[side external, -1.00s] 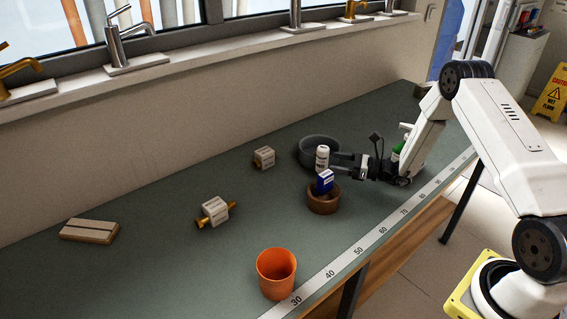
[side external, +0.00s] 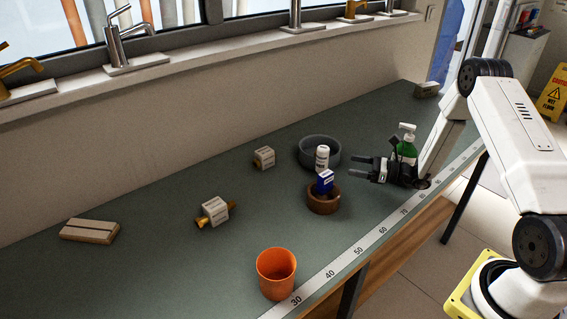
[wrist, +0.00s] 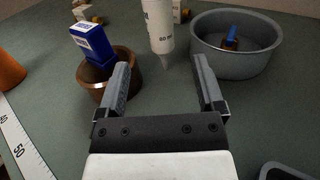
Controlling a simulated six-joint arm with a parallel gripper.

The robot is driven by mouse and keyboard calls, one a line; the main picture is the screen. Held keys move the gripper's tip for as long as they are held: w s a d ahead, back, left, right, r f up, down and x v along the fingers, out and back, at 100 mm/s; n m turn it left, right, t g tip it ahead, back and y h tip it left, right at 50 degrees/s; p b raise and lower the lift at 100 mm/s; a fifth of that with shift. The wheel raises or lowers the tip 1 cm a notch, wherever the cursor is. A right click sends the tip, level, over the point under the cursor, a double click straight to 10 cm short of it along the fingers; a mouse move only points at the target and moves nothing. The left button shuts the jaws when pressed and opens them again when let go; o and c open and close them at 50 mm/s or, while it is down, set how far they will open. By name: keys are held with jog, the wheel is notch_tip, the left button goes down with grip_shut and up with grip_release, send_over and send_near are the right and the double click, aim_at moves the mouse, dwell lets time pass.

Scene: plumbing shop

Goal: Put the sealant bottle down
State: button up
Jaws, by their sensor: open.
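The white sealant bottle (side external: 322,155) stands between the grey bowl and the brown bowl, its lower end hidden by a blue box in the side view.
A brown bowl (side external: 323,206) holds a blue box (side external: 324,181). A grey bowl (side external: 335,155) holds a blue-topped object (wrist: 232,36). An orange cup (side external: 276,276) stands near the front edge. The left bench has free room.

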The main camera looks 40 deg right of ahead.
aim_at(317, 162)
jog(key=w+a, duration=0.1)
jog(key=w+a+f, duration=0.1)
jog(key=w, duration=0.1)
jog(key=shift+w+a+f, duration=0.1)
jog(key=shift+w+a, duration=0.05)
jog(key=shift+a, duration=0.1)
jog(key=shift+x, duration=3.85)
grip_shut()
